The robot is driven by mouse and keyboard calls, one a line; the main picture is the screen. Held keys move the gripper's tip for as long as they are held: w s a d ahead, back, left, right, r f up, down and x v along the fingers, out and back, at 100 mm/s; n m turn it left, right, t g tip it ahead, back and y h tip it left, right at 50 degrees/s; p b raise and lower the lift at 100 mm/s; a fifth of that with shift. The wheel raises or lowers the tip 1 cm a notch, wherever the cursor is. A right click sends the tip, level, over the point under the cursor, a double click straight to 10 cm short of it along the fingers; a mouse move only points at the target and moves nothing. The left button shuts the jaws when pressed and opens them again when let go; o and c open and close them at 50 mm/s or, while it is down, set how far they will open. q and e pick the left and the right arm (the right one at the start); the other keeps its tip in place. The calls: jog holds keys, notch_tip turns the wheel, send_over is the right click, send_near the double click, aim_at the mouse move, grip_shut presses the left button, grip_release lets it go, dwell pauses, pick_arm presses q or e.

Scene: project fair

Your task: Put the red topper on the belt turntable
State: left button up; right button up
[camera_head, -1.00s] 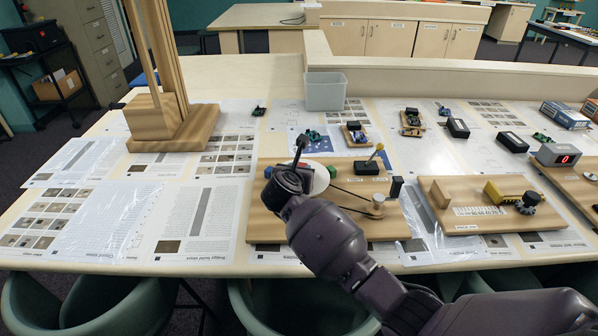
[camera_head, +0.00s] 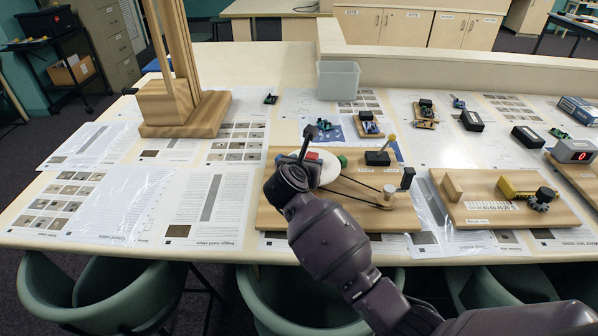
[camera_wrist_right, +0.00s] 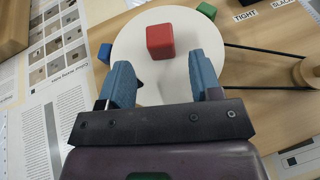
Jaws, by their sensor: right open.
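The red topper (camera_wrist_right: 160,41) is a small red cube on the white disc of the belt turntable (camera_wrist_right: 130,70) in the right wrist view. It appears to rest upright on the disc, towards its far side. In the head view the red topper (camera_head: 312,155) shows partly behind my right gripper, on the white disc (camera_head: 330,172). My right gripper (camera_wrist_right: 166,80) is open and empty, its blue fingers apart and clear of the cube. In the head view my right gripper (camera_head: 304,150) is above the disc's left part. My left gripper is not in view.
A green block (camera_wrist_right: 206,10) and a blue block (camera_wrist_right: 104,52) sit beside the disc. A belt runs right to a small wooden pulley (camera_head: 388,194). A wooden tower (camera_head: 185,110) stands left, a grey bin (camera_head: 338,80) behind. Printed sheets cover the table's left.

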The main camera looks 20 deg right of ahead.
jog(key=v, duration=0.7)
jog(key=shift+s+r, duration=0.15)
jog(key=shift+s, duration=0.2)
jog(key=shift+a, duration=0.15)
